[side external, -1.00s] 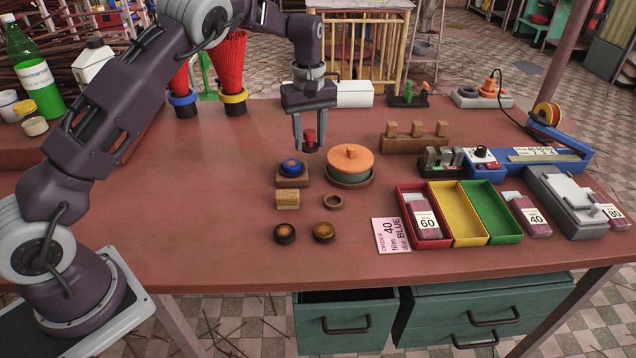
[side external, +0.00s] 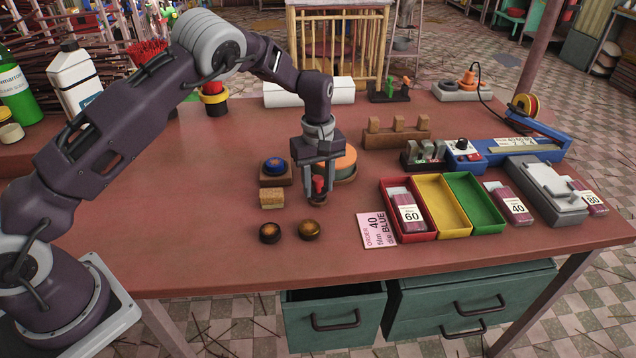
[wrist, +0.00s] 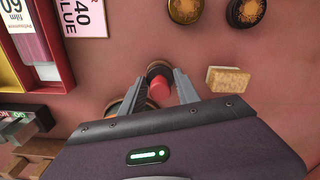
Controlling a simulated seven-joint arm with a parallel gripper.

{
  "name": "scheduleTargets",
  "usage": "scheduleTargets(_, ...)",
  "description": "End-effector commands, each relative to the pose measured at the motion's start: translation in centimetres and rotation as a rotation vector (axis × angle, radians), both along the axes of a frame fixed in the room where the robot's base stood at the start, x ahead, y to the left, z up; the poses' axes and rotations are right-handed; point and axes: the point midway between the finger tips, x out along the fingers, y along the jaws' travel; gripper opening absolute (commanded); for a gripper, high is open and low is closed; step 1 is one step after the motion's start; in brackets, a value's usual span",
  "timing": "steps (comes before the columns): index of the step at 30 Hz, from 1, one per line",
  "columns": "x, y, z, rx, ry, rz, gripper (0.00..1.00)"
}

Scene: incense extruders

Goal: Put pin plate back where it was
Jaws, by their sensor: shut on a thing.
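My gripper (side external: 318,194) is shut on a small red-knobbed piece, which I take to be the pin plate (side external: 319,185). In the wrist view its red top (wrist: 160,92) shows between the fingers (wrist: 164,82). The ring is mostly hidden by my gripper in the side view. I cannot tell whether the piece touches the ring or sits in it.
A tan block (side external: 272,199), two dark round pieces (side external: 309,230) and a blue-topped wooden block (side external: 275,171) lie left of my gripper. An orange-lidded pot (side external: 345,162) is close behind. An order card (side external: 377,230) and colored trays (side external: 441,203) stand to the right.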

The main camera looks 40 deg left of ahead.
Motion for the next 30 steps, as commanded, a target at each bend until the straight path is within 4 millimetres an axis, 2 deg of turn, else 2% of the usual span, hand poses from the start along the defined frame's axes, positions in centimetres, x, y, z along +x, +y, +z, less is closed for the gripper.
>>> scheduleTargets(14,0.0,0.0,-1.2,0.000,0.000,0.000,0.00)
scheduleTargets(15,0.0,0.0,-1.2,0.000,0.000,0.000,0.40)
scheduleTargets(18,0.0,0.0,-1.1,0.000,0.000,-0.001,0.60)
scheduleTargets(27,0.0,0.0,-1.1,0.000,-0.001,-0.001,0.60)
scheduleTargets(30,0.1,0.0,0.0,0.000,-0.004,-0.001,0.60)
